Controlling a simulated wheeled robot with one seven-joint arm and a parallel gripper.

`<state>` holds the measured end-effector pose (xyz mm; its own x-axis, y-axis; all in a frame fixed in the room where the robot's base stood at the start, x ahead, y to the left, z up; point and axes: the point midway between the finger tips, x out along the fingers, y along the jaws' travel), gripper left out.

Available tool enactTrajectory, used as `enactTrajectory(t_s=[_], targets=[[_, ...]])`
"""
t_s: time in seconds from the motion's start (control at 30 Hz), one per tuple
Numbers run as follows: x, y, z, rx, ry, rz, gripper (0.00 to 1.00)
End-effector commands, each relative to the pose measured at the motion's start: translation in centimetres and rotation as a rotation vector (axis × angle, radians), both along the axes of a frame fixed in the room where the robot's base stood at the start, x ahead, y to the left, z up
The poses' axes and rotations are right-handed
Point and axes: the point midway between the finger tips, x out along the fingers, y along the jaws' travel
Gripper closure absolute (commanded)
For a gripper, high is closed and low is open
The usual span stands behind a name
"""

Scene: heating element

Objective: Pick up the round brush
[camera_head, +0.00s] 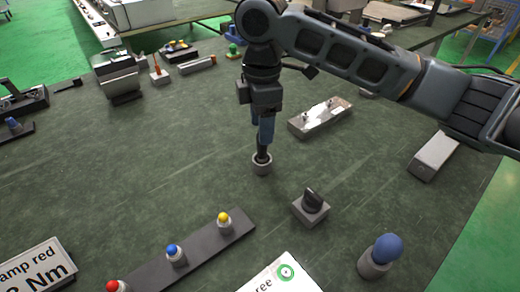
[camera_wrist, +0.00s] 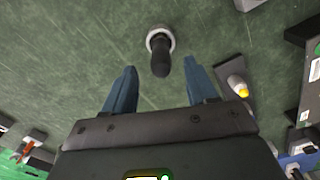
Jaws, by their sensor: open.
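What looks like the round brush (camera_head: 262,152) stands upright with a dark handle in a short round grey holder (camera_head: 262,168) on the dark green table. In the wrist view the dark brush (camera_wrist: 161,62) points up toward the camera from the pale ring of its holder (camera_wrist: 154,36). My gripper (camera_head: 265,128) is above it, pointing down. In the wrist view the two blue fingers of my gripper (camera_wrist: 160,80) are apart, and the handle's end lies between and slightly ahead of their tips. Any contact is not visible.
A black knob on a grey block (camera_head: 311,207) stands to the right front. A dark strip (camera_head: 200,256) with red, blue and yellow buttons lies left front. A blue-topped cylinder (camera_head: 380,256) stands front right. A metal plate (camera_head: 320,116) lies behind. The table left of the brush is clear.

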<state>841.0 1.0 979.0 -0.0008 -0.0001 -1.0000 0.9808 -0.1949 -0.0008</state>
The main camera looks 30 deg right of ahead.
Motion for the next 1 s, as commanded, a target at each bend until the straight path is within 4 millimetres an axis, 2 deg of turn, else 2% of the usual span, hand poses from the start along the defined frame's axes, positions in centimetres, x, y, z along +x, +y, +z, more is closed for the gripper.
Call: enactTrajectory(t_s=[0.23, 0.5, 0.8, 1.0], targets=[[-0.1, -0.1, -2.4, 0.000, 0.000, -0.001, 0.43], [-0.1, -0.1, -6.0, 0.000, 0.000, -0.001, 0.43], [-0.1, -0.1, -6.7, 0.000, 0.000, -0.001, 0.43], [-0.1, -0.1, -6.7, 0.000, 0.000, 0.000, 0.60]])
